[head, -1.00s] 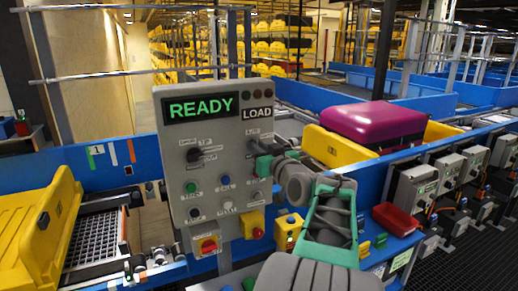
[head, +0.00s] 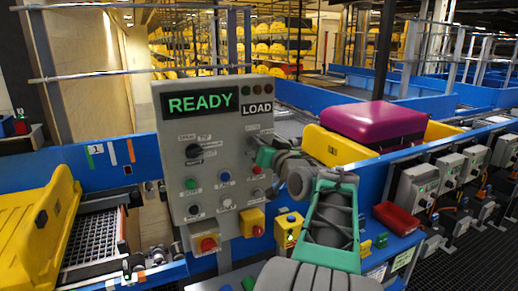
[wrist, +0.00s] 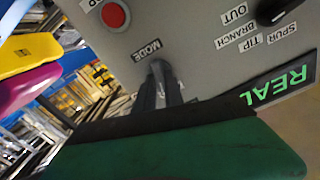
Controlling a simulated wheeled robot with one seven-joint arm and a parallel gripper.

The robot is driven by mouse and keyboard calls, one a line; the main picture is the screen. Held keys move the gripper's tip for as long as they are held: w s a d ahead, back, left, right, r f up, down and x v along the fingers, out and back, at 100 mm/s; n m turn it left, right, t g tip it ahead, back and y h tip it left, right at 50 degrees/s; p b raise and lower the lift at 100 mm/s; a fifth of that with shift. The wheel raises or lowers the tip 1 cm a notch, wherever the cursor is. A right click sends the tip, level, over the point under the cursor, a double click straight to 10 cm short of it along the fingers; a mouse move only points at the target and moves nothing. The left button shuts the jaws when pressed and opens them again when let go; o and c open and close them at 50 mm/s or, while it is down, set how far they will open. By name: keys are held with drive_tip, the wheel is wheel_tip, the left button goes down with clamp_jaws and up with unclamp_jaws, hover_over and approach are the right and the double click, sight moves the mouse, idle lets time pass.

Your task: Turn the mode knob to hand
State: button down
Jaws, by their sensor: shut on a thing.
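The grey control panel (head: 172,135) stands at the centre of the head view, with a green READY display (head: 200,102) and a LOAD sign (head: 257,108). My gripper (head: 257,152) is at the panel's right side, below the LOAD sign, and hides the knob there. In the wrist view, the MODE label (wrist: 147,50) sits beside the dark grey mode knob (wrist: 161,74). My gripper is shut on this knob, with a green finger (wrist: 180,150) filling the lower part of that view. Which position the knob points to cannot be read.
A black selector (head: 194,151) and several small buttons are on the panel. A purple suitcase (head: 372,121) rests in a yellow tray (head: 335,147) behind my arm. Another yellow tray (head: 38,220) is at left.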

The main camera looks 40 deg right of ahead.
drive_tip(key=shift+d+f+m+b, duration=0.1)
drive_tip(key=shift+m+b, duration=0.4)
drive_tip(key=shift+m, duration=3.7)
drive_tip(key=c, duration=1.4)
unclamp_jaws()
drive_tip(key=shift+c, duration=0.2)
